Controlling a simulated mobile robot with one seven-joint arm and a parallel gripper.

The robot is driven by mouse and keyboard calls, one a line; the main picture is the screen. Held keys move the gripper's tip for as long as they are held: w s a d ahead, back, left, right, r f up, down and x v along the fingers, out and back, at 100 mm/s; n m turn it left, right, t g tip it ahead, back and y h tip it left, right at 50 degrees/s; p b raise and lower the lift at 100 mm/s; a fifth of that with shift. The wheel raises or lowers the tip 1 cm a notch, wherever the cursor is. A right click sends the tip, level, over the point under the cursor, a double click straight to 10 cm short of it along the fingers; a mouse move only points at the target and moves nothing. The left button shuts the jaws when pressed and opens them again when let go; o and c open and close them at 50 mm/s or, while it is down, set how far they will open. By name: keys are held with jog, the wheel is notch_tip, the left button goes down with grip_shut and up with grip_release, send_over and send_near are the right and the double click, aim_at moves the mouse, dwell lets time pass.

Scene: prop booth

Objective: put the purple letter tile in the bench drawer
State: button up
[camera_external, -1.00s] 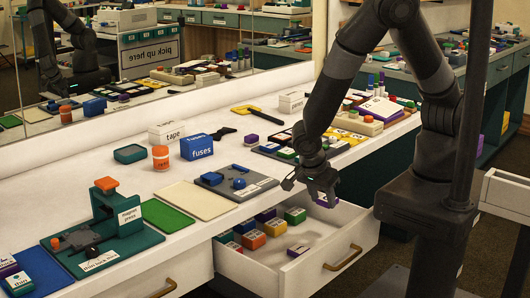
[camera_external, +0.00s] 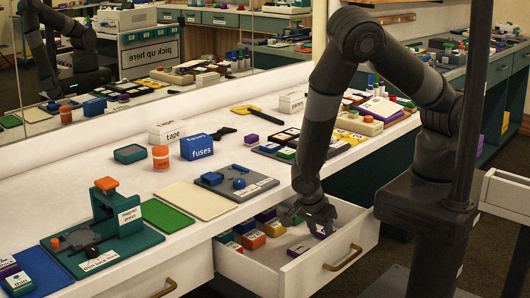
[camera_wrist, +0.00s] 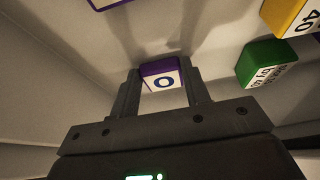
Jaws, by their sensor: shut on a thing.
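A purple letter tile with a white face marked O (camera_wrist: 161,77) sits between my fingers in the wrist view. My gripper (camera_external: 319,229) is shut on it, low inside the open bench drawer (camera_external: 312,279). In the external view the held tile (camera_external: 320,235) is mostly hidden by my gripper. I cannot tell whether the tile touches the drawer floor. Another purple-edged tile (camera_external: 298,250) lies on the drawer floor to the left of my gripper; its edge shows at the top of the wrist view (camera_wrist: 112,3).
Several coloured blocks fill the drawer's left part, among them an orange one (camera_external: 253,239). A green block (camera_wrist: 268,62) and a yellow block (camera_wrist: 288,14) show right in the wrist view. The drawer floor around the held tile is clear. A grey tray (camera_external: 236,184) sits on the bench above.

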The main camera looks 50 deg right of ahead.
jog(key=o, duration=0.9)
jog(key=shift+f, duration=0.1)
jog(key=shift+o, duration=0.2)
jog(key=v, duration=1.2)
jog(key=shift+r, duration=0.3)
